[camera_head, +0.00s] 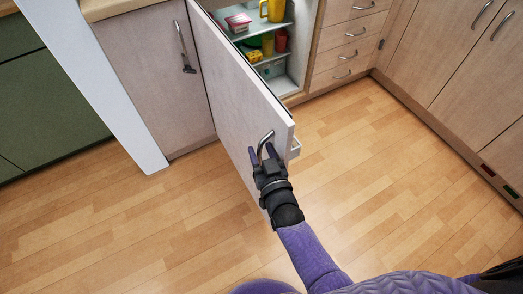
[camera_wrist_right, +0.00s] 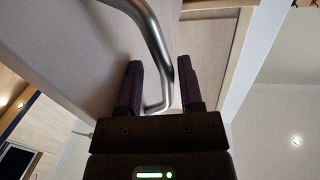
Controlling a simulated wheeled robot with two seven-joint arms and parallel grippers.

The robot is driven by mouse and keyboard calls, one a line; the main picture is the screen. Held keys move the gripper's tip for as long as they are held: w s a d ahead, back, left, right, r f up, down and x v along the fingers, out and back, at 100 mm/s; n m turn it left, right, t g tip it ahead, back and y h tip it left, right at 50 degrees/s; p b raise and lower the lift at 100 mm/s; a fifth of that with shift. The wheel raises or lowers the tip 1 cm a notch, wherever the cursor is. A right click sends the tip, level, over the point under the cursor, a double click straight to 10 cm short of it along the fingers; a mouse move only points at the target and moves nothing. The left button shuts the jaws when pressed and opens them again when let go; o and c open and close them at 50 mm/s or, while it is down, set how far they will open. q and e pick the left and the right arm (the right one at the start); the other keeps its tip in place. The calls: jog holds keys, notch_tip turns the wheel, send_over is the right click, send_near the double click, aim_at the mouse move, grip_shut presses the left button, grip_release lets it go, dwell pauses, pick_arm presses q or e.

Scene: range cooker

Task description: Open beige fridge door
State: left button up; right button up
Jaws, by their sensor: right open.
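The beige fridge door (camera_head: 235,85) stands swung well open, and the fridge's lit shelves (camera_head: 262,35) show behind it. Its curved metal handle (camera_head: 264,140) is near the door's free edge; it also shows in the right wrist view (camera_wrist_right: 151,40). My right gripper (camera_head: 262,153) is at the handle. In the right wrist view my right gripper (camera_wrist_right: 158,80) is open, with the lower part of the handle between its two fingers. I cannot tell whether a finger touches the handle. My left gripper is not in view.
A yellow jug (camera_head: 273,10), a pink-and-white tub (camera_head: 238,22) and other food items sit on the fridge shelves. Drawers (camera_head: 345,52) stand right of the fridge, cabinets (camera_head: 440,50) farther right. The wooden floor (camera_head: 365,165) is clear.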

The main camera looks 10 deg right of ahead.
jog(key=s+p, duration=0.3)
jog(key=s, duration=0.7)
jog(key=shift+d, duration=0.5)
